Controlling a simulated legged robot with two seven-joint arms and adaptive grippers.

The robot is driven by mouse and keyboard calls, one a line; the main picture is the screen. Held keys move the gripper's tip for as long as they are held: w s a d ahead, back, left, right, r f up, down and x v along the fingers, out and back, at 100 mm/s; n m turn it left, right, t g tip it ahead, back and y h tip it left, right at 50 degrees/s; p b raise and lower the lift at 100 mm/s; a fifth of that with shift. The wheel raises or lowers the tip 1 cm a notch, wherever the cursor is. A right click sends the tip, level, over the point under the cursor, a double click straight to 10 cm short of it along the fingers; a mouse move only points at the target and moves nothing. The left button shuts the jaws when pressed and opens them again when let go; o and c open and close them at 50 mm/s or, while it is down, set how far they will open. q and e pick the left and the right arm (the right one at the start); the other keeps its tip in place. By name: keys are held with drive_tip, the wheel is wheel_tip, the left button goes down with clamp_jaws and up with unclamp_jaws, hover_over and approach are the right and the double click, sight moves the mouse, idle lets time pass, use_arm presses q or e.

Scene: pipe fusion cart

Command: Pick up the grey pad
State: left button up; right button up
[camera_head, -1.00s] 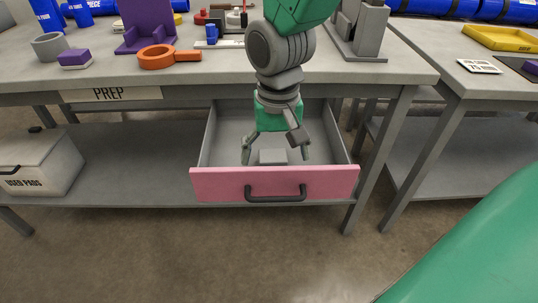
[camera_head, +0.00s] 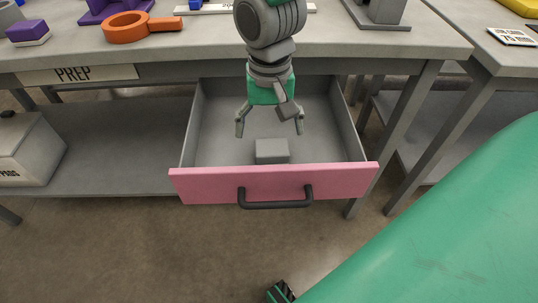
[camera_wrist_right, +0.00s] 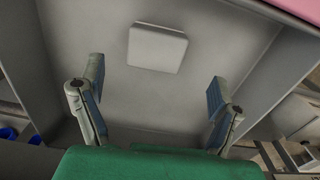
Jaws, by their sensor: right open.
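The grey pad (camera_head: 272,151) is a small light-grey block on the floor of the open drawer, near its pink front (camera_head: 220,186). In the right wrist view the pad (camera_wrist_right: 157,48) lies beyond the fingertips, centred between them sideways. My right gripper (camera_head: 270,127) is open and empty, pointing down inside the drawer area, slightly behind the pad in the picture. Its fingers (camera_wrist_right: 156,82) are spread wider than the pad and do not touch it. My left gripper does not show clearly in any view.
The drawer hangs under the PREP bench (camera_head: 330,55), whose edge is close behind my right wrist. The drawer walls rise on both sides. An orange ring tool (camera_head: 130,27) and a purple block (camera_head: 27,31) sit on top. A used-pads box (camera_head: 30,150) is at left.

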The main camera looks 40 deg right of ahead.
sight(273, 146)
drive_tip(key=shift+s+d+f, duration=0.1)
drive_tip(key=shift+d+f, duration=0.35)
drive_tip(key=shift+f, duration=0.15)
drive_tip(key=shift+f+b, duration=0.3)
drive_tip(key=shift+b, duration=0.05)
drive_tip(key=f, duration=0.1)
drive_tip(key=f+b, duration=0.2)
drive_tip(key=shift+s+a+f, duration=0.1)
drive_tip(key=shift+a+f, duration=0.25)
drive_tip(key=shift+f, duration=0.05)
drive_tip(key=shift+a+f, duration=0.15)
drive_tip(key=shift+f, duration=0.1)
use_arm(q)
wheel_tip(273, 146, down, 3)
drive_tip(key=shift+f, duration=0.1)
use_arm(e)
drive_tip(key=shift+d, duration=0.2)
drive_tip(key=c, duration=0.3)
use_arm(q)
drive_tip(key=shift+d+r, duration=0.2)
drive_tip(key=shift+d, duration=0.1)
use_arm(e)
drive_tip(key=shift+d, duration=0.15)
drive_tip(key=c, duration=0.9)
